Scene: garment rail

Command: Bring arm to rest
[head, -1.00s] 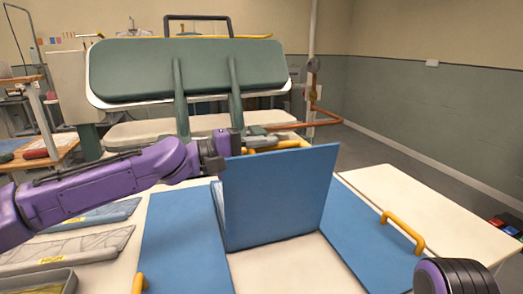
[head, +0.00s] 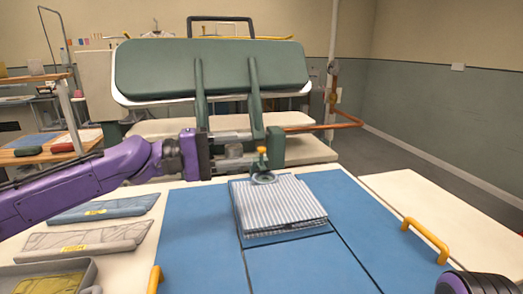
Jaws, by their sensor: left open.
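My left gripper (head: 243,150) reaches in from the left above the far edge of the folding board. Its jaws are open and nothing shows between them. A blue folding board (head: 190,240) lies flat on the white table, with yellow handles at its left (head: 154,279) and right (head: 427,241). A grey-striped garment (head: 285,205) lies folded in a neat rectangle on the board's middle. My right gripper is out of view.
A green press with a padded top (head: 210,70) stands behind the table, close behind my left gripper. Flat grey packets (head: 80,243) and a grey tray (head: 45,277) lie at the left. A bare white tabletop (head: 430,200) is at the right.

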